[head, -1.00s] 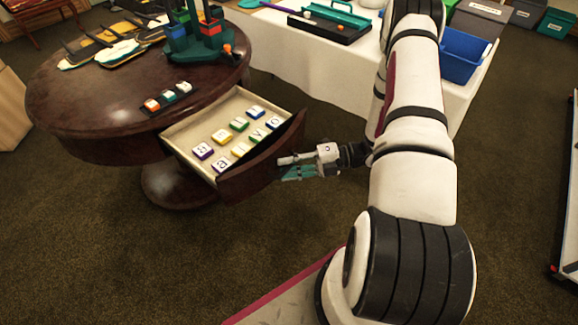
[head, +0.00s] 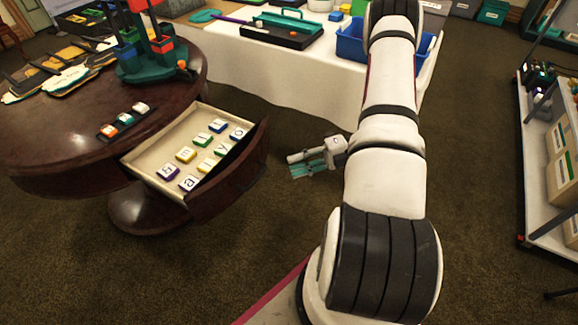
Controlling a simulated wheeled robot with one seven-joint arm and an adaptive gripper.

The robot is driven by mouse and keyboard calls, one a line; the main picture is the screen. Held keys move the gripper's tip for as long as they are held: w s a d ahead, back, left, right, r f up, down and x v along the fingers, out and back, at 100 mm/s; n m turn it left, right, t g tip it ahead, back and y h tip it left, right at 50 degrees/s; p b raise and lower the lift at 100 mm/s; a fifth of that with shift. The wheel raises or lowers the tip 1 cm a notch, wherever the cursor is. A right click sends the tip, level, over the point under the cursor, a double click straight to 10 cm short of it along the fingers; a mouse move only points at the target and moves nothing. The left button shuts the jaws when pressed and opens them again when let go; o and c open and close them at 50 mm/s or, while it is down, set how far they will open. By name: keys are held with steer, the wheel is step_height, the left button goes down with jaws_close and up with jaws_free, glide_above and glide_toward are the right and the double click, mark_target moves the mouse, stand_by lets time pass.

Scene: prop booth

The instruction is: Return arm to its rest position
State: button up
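My gripper (head: 298,164) is in the head view, to the right of the open drawer and apart from it. It hangs over the carpet with its fingers toward the left. My white arm runs up the right middle of the view and hides part of the wrist.
A round dark table (head: 60,130) has its drawer (head: 150,156) pulled out, holding several letter blocks. A white-clothed table (head: 270,70) with a blue bin (head: 351,42) stands behind. A shelf cart (head: 537,190) is at right. Carpet (head: 480,240) is clear between.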

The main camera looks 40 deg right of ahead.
stand_by(0.6)
steer(key=s+a+r+n+g+h, duration=0.1)
steer(key=a+r+n+g, duration=0.25)
steer(key=r+n, duration=0.3)
steer(key=a+r+n+g+h, duration=0.1)
steer(key=a+r+n+g, duration=0.2)
steer(key=a+r+n, duration=0.4)
steer(key=s+a+r+n+g+h, duration=0.1)
steer(key=a+r+n+g+h, duration=0.15)
steer(key=r+n, duration=0.5)
steer(key=s+a+r+n+g+h, duration=0.1)
steer(key=s+a+r+n+h, duration=0.3)
steer(key=s+a+r+n, duration=0.3)
steer(key=s+r+n+t+h, duration=0.35)
steer(key=s+n+h, duration=0.25)
steer(key=s+n, duration=0.75)
step_height(320, 180, up, 20)
steer(key=w+n+t+p, duration=0.1)
steer(key=w+t+p, duration=0.1)
steer(key=p, duration=1.6)
steer(key=shift+d+t, duration=0.25)
steer(key=shift+t, duration=0.5)
steer(key=shift+f+n, duration=0.1)
steer(key=shift+n, duration=0.15)
